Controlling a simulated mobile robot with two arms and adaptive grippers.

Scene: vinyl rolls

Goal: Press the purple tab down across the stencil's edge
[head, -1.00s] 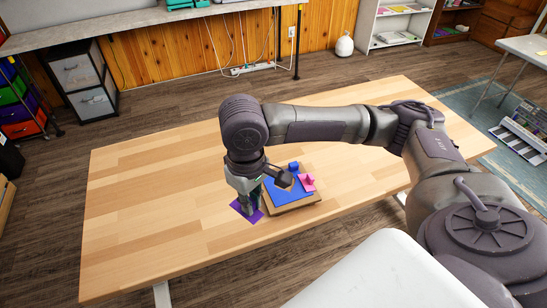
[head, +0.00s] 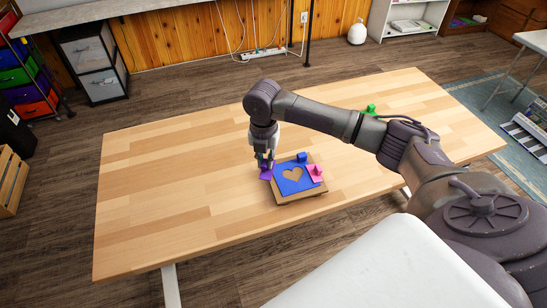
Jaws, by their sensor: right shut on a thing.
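The blue stencil (head: 283,186) has a heart-shaped cutout and lies on a brown board (head: 304,197) on the table. The purple tab (head: 266,174) is at the stencil's left edge, near its upper left corner. I cannot tell whether it touches the stencil or hangs just above it. My right gripper (head: 265,166) comes down from above and is shut on the purple tab, hiding part of it. A pink tab (head: 316,173) with a raised grip sits across the stencil's right edge. My left gripper is not in view.
A blue block-like piece (head: 302,157) sits at the stencil's far edge. A green piece (head: 370,109) stands farther back on the wooden table (head: 170,200), partly behind my right arm. The table's left half is clear.

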